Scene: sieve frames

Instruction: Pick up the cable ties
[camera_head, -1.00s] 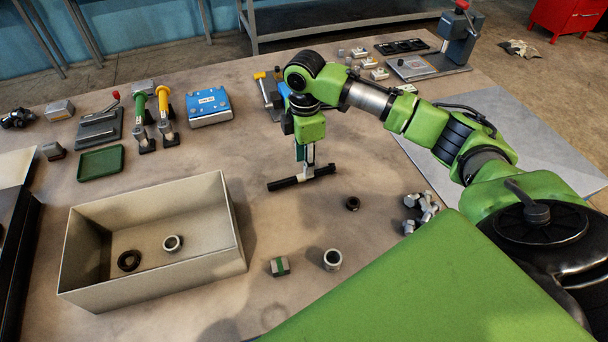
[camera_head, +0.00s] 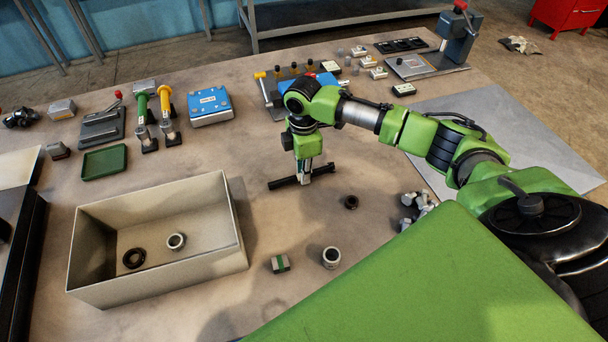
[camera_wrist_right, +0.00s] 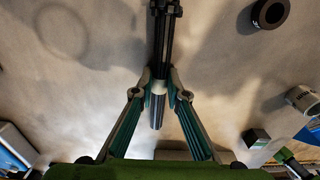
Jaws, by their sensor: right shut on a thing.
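The cable ties are a long thin black bundle (camera_head: 283,183) in the middle of the table in the head view. In the right wrist view the bundle (camera_wrist_right: 163,38) runs from the top edge down between my fingers. My right gripper (camera_head: 304,178) points down onto the bundle and is shut on it near its middle. In the right wrist view both fingers of the right gripper (camera_wrist_right: 160,92) close on the bundle's sides. The bundle lies at or very near the table surface; I cannot tell whether it touches. My left gripper is not in view.
An open beige box (camera_head: 236,235) with two rings stands to the left. A dark ring (camera_head: 351,202), a metal ring (camera_head: 331,258), a green-striped block (camera_head: 280,264) and several bolts (camera_head: 408,222) lie nearby. A blue box (camera_head: 210,108) stands further back.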

